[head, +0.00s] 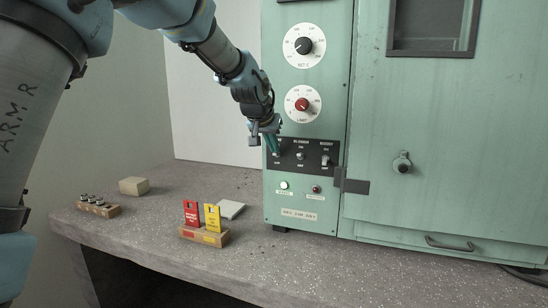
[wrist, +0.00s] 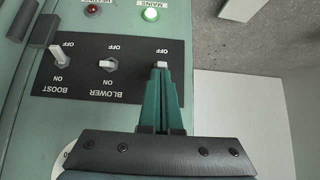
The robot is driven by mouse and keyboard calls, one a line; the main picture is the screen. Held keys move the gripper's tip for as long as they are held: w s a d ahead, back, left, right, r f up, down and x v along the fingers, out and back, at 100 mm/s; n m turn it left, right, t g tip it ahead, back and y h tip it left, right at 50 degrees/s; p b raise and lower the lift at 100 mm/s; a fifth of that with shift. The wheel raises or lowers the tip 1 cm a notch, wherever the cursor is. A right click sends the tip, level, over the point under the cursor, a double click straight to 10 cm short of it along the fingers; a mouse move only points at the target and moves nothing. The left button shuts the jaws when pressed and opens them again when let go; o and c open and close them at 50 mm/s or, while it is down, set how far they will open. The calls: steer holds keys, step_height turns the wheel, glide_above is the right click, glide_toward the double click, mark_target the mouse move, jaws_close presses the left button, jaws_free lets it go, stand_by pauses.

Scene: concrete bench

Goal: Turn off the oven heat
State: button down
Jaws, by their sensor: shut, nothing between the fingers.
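The oven (head: 375,120) is a pale green cabinet with a black switch panel (head: 310,148) bearing three toggle switches. My gripper (head: 274,150) is at the panel's left switch and partly hides it. In the wrist view, which shows the panel upside down, my gripper's green fingers (wrist: 162,80) are closed together. Their tips are right at that switch's white lever (wrist: 162,65), near an OFF mark; contact is unclear and its name is hidden. The blower switch (wrist: 107,64) and boost switch (wrist: 62,56) stand beside it.
A black set knob (head: 303,46) and a red limit knob (head: 302,104) sit above the panel. A wooden holder (head: 204,236) with red and yellow tags, a tan block (head: 134,186) and a small rack (head: 98,208) stand on the bench (head: 160,222). The bench front is mostly clear.

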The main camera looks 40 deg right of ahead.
steer(key=h+b, duration=0.1)
steer(key=t+b, duration=0.1)
steer(key=b, duration=0.1)
steer(key=shift+s+a+f+h, duration=0.15)
steer(key=shift+a+f+h, duration=0.15)
steer(key=shift+h, duration=0.1)
steer(key=shift+r+p, duration=0.3)
steer(key=shift+r, duration=0.5)
